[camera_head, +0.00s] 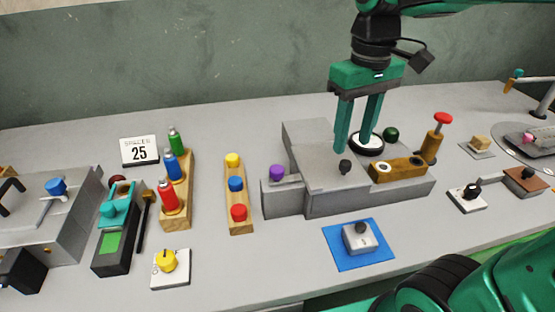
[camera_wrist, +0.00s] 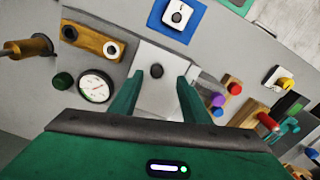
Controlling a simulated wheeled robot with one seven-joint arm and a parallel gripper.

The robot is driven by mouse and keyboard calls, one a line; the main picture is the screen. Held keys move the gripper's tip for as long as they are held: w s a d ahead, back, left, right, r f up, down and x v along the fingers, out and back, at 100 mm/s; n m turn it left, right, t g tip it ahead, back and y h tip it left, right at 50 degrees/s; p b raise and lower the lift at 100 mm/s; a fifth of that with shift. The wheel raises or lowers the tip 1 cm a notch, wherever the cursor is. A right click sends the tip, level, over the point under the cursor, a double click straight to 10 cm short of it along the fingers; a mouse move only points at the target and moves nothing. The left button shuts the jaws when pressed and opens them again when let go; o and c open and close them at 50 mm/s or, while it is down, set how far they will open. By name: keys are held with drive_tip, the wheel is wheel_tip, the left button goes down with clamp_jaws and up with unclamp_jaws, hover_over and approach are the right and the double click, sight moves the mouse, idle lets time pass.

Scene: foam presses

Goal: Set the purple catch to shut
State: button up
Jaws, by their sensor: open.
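The purple catch (camera_head: 277,172) is a round purple knob on a small grey block at the left side of the grey press (camera_head: 320,195). It also shows in the wrist view (camera_wrist: 217,100), just right of my right-hand finger. My gripper (camera_head: 355,150) points down above the press, with two green fingers apart and nothing between them. In the wrist view my gripper (camera_wrist: 155,85) has a black knob (camera_wrist: 156,71) on the press top showing between its fingers. The gripper is to the right of the purple catch in the head view. Whether the catch is shut I cannot tell.
A wooden strip with yellow, blue and red knobs (camera_head: 237,205) stands left of the catch. A brown block with two rings (camera_head: 398,169), a red-topped plunger (camera_head: 437,135) and a gauge (camera_head: 367,144) crowd the press's right. A blue mat (camera_head: 340,262) lies in front.

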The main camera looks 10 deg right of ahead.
sight(278, 168)
drive_tip(key=w+a+r+n, duration=0.1)
drive_tip(key=a+r+n, duration=0.2)
drive_tip(key=a, duration=0.4)
drive_tip(key=a+r+n, duration=0.2)
drive_tip(key=a+n, duration=0.1)
drive_tip(key=a, duration=0.5)
wheel_tip(278, 168, down, 11)
drive_tip(key=shift+w+r, duration=0.15)
drive_tip(key=shift+r, duration=0.05)
